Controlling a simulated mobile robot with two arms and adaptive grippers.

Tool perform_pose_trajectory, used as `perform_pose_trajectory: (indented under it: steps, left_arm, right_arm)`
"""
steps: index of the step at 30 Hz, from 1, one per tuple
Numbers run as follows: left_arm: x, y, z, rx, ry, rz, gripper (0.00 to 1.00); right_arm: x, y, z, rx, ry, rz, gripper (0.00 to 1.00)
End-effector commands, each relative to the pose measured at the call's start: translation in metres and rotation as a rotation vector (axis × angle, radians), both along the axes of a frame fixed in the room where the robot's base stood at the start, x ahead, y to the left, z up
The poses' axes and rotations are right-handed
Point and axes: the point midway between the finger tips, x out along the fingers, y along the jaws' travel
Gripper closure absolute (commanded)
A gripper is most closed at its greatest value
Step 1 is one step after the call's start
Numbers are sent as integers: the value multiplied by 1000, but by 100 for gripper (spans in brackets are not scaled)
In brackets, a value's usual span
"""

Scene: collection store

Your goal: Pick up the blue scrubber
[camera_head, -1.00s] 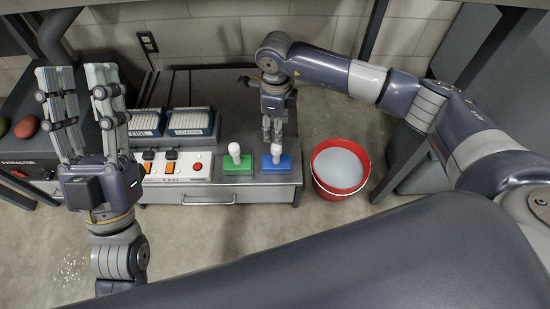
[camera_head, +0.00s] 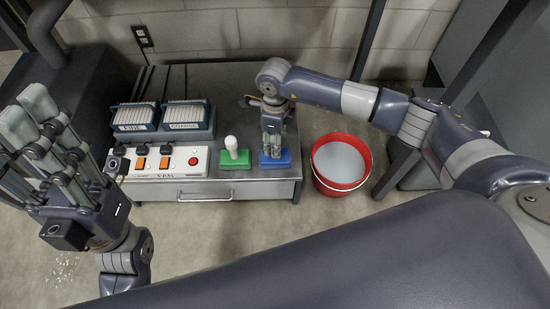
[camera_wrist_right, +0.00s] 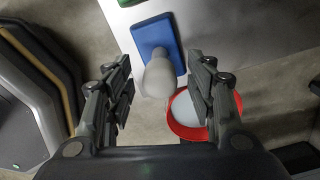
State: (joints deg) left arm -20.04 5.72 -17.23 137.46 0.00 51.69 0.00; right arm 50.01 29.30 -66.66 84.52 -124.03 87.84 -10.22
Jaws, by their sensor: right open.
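The blue scrubber (camera_head: 282,161) stands on the grey metal cabinet top near its front right corner. In the right wrist view its blue base (camera_wrist_right: 155,36) and whitish knob handle (camera_wrist_right: 157,76) show between the fingers. My right gripper (camera_head: 271,152) is above it and hides the handle in the head view. In the wrist view the right gripper (camera_wrist_right: 158,95) is open, with a finger on each side of the handle and gaps to both. My left gripper (camera_head: 28,130) is at the left, away from the scrubber, with its fingers spread and empty.
A green scrubber (camera_head: 235,156) with a white handle stands just left of the blue one. A switch panel (camera_head: 168,172) and two boxes marked FINE (camera_head: 136,125) and COARSE (camera_head: 188,125) are further left. A red bucket (camera_head: 341,188) of pale liquid stands on the floor to the right.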

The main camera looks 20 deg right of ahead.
Motion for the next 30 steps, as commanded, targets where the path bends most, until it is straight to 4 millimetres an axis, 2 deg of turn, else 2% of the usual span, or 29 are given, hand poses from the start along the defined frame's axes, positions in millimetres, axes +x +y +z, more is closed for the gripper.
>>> perform_pose_trajectory:
  steps: [2,9,11,16,26,30]
  left_arm:
    - [0,0,-3,0,0,0,60]
    - [0,0,-2,0,1,0,60]
    - [0,0,-3,0,1,0,60]
    - [0,0,-3,1,2,0,60]
    - [0,0,-2,1,3,0,60]
    - [0,0,3,1,3,0,60]
  right_arm:
    - [0,0,-6,1,-1,0,49]
    - [0,0,-6,1,-1,1,49]
    - [0,0,-6,1,-1,1,61]
    - [0,0,-6,1,-1,1,99]
    - [1,0,-5,1,-2,1,100]
    - [1,0,3,1,-3,1,100]
